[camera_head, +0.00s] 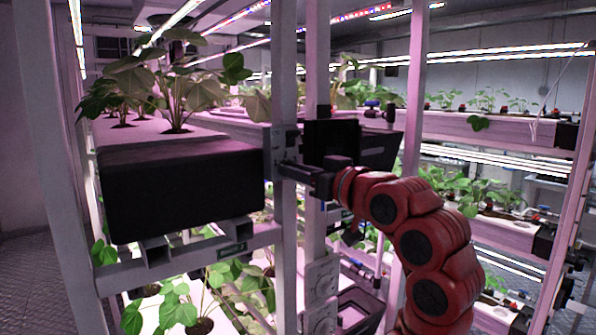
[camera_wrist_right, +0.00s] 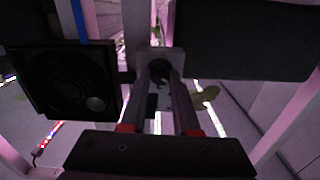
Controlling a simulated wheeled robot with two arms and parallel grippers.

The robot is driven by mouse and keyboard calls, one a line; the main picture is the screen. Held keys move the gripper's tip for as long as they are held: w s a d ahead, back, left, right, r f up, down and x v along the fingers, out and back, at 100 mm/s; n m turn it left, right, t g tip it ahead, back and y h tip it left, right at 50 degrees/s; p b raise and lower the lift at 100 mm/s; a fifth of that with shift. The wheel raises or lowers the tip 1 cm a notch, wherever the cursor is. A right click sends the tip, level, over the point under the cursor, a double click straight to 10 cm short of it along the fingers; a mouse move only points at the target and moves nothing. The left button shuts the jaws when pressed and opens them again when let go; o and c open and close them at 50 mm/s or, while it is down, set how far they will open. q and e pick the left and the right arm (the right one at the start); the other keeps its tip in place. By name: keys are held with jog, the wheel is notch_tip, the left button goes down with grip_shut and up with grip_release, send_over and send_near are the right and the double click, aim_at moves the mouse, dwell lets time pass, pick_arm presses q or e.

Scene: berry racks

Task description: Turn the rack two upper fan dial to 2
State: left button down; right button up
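The upper fan dial's pale control box (camera_head: 284,141) is on the upright post in the head view. It also shows in the wrist view (camera_wrist_right: 174,55), with a small dark round dial (camera_wrist_right: 160,67) on its face. My right gripper (camera_head: 284,170) reaches this box from the right. In the wrist view the two fingertips (camera_wrist_right: 161,78) lie at either side of the dial, with a gap between the fingers. I cannot tell whether they press on it. The dial's setting is not readable. My left gripper is not in view.
A black fan housing (camera_wrist_right: 70,88) is left of the fingers in the wrist view. A dark-fronted planter trough (camera_head: 180,192) with leafy plants is left of the post. More plant racks (camera_head: 480,128) stand behind at right. Posts and shelves closely surround the gripper.

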grip_shut()
jog(key=shift+m, duration=0.3)
jog(key=shift+m+p, duration=2.8)
jog(key=shift+m, duration=2.8)
